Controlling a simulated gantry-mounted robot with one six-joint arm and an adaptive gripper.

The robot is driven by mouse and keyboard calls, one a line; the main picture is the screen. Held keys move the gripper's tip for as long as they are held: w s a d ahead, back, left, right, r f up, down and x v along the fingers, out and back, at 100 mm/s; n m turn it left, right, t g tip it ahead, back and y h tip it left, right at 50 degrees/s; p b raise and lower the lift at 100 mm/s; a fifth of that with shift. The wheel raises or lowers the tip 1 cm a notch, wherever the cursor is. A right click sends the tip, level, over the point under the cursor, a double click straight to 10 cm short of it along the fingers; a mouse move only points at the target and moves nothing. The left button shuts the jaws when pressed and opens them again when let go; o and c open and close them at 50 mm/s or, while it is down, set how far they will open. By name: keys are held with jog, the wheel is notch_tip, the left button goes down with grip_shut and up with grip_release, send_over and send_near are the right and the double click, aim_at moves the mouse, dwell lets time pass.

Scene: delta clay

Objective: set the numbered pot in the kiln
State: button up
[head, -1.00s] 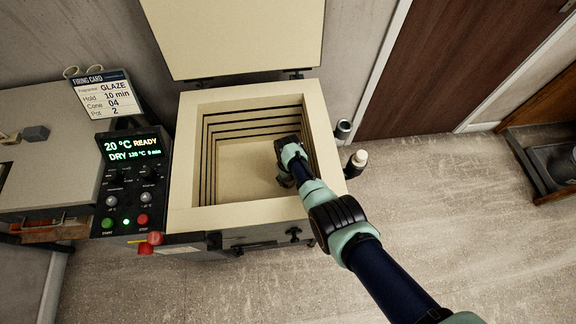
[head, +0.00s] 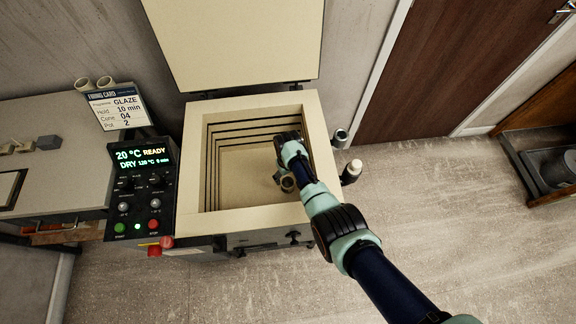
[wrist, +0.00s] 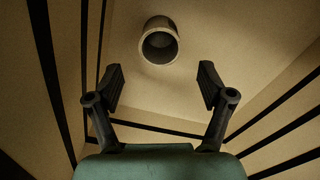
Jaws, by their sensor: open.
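A small brownish pot (head: 287,184) is inside the open kiln (head: 195,150), by the right side of its floor. It also shows in the wrist view (wrist: 160,42), with its round open mouth towards the camera. I see no number on it. My gripper (wrist: 162,78) is open and empty inside the kiln. The pot is beyond the fingertips in the wrist view and apart from both fingers. In the head view my wrist hides most of the gripper. The firing card (head: 119,108) reads GLAZE, hold 10 min, cone 04, pot 2.
The kiln lid (head: 235,40) stands raised at the back. The control panel (head: 140,190) reads 20 °C READY. Stepped walls with dark grooves surround my gripper closely. A grey cylinder (head: 340,137) and a white-topped bottle (head: 353,170) stand right of the kiln.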

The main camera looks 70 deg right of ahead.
notch_tip(320, 180, up, 4)
jog(key=shift+r+p, duration=0.2)
jog(key=shift+p, duration=0.45)
jog(key=w+a+r+n+t+h, duration=0.35)
jog(key=w+a+r+t, duration=0.25)
jog(key=w+a+r, duration=1.1)
jog(key=s+a+r+n+t+y, duration=0.1)
jog(key=s+a+r+n+t, duration=0.1)
jog(key=a+r, duration=0.8)
jog(key=s+a+r+n+t+y, duration=0.2)
jog(key=s+a+r+t, duration=0.2)
jog(key=a+r, duration=0.5)
jog(key=s+a, duration=0.1)
jog(key=a, duration=0.3)
jog(key=shift+r+n+t, duration=0.35)
jog(key=shift+r+t, duration=0.05)
